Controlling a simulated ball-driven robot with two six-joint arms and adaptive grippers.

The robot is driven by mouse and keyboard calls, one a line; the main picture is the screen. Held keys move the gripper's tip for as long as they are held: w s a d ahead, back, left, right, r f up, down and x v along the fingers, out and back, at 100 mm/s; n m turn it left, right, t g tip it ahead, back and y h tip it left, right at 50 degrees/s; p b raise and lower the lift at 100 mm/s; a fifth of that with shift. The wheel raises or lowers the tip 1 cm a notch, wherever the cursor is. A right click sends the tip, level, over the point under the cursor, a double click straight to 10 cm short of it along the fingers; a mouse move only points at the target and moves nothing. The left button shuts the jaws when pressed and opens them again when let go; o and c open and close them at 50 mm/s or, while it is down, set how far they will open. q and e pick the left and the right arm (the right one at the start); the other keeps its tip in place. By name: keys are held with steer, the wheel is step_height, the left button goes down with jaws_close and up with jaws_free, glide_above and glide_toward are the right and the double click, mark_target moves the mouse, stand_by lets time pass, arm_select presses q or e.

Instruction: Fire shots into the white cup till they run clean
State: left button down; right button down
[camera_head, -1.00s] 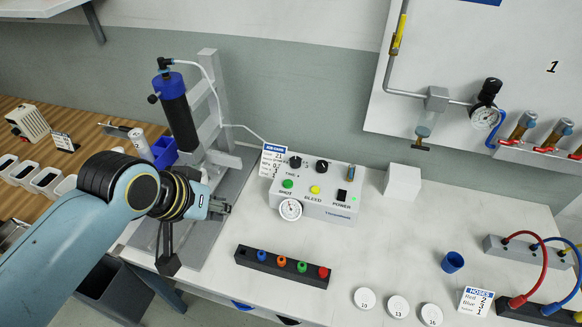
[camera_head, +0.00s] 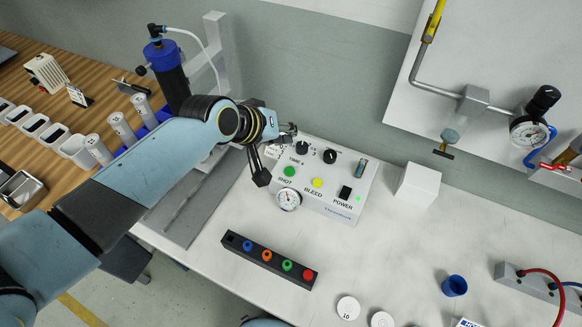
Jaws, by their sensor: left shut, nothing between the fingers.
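The dispenser control box (camera_head: 335,205) has a green SHOT button (camera_head: 290,171), a yellow BLEED button (camera_head: 318,183) and a black POWER switch (camera_head: 345,192) with a green light beside it. My right gripper is out of view.
White cylinders (camera_head: 122,127) and several white trays stand on the wooden bench at left. A black rack (camera_head: 267,257) with coloured tips lies in front of the box. A white block (camera_head: 417,189) and a blue cup (camera_head: 454,286) stand to the right.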

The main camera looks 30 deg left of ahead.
arm_select(q)
steer(key=shift+f, duration=0.1)
steer(key=b, duration=0.8)
glide_above(287, 169)
step_height(287, 169, down, 7)
steer(key=shift+f+b, duration=0.4)
steer(key=shift+f, duration=0.4)
stand_by(0.3)
steer(key=shift+f, duration=0.4)
steer(key=shift+f+b, duration=0.3)
steer(key=shift+f, duration=0.2)
stand_by(0.6)
steer(key=shift+r, duration=0.1)
steer(key=shift+r+p, duration=0.8)
steer(key=shift+p, duration=0.25)
